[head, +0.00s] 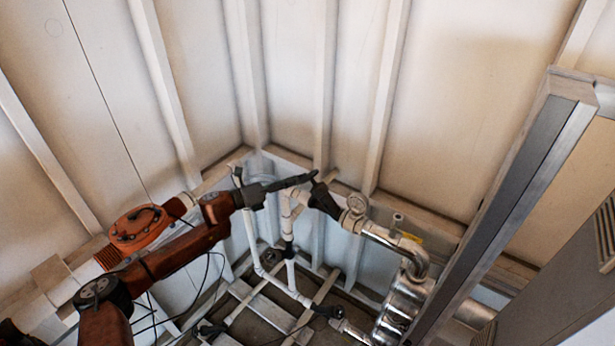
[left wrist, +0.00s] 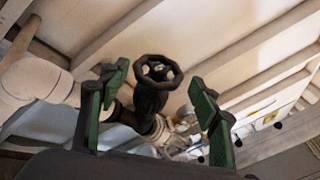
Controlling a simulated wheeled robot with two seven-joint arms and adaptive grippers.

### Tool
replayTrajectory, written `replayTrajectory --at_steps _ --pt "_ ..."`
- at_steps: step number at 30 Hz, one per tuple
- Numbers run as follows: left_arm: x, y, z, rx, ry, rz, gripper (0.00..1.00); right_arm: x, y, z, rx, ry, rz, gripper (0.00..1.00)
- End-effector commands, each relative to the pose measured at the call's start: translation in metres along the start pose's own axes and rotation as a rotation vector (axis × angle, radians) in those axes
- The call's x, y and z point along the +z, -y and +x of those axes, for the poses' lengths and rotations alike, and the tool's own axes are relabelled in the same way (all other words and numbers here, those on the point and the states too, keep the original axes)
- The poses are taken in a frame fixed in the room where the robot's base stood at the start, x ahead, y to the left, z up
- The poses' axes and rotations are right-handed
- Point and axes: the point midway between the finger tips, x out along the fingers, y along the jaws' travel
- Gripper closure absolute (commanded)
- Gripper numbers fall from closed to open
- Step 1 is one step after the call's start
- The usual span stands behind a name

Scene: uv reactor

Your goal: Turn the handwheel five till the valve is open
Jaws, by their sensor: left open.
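A black handwheel (left wrist: 160,84) on a dark valve body (left wrist: 149,103) shows in the left wrist view, framed between my two fingers. In the head view the black valve (head: 323,200) sits on the pipework, right at the tip of my left gripper (head: 308,179). I see no number on the wheel, so I cannot tell whether it is handwheel five. My left gripper (left wrist: 155,80) is open, with one green-padded finger on each side of the wheel. Contact with the rim cannot be made out. My right gripper is not in view.
Other dark valves (head: 330,312) sit lower. A grey metal post (head: 510,200) stands at the right. Ribbed wall panels (head: 340,80) close off the back.

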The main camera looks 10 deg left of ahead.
Motion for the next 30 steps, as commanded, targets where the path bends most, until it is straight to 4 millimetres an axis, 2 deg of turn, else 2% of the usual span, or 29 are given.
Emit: replayTrajectory --at_steps 3,9,20,30 --pt "0.0 0.0 0.02 -0.001 0.001 0.0 0.43 -0.004 -0.004 0.003 0.003 -0.005 -0.003 0.31" --pt "0.0 -0.001 0.042 0.001 0.002 -0.002 0.43 -0.007 -0.008 0.005 0.008 -0.01 -0.005 0.31" --pt "0.0 -0.001 0.047 0.003 0.002 -0.002 0.43 -0.007 -0.007 0.005 0.007 -0.009 -0.005 0.31" --pt "0.001 -0.002 0.046 0.003 0.002 -0.003 0.66 -0.006 -0.003 0.006 0.003 -0.008 -0.003 0.31"
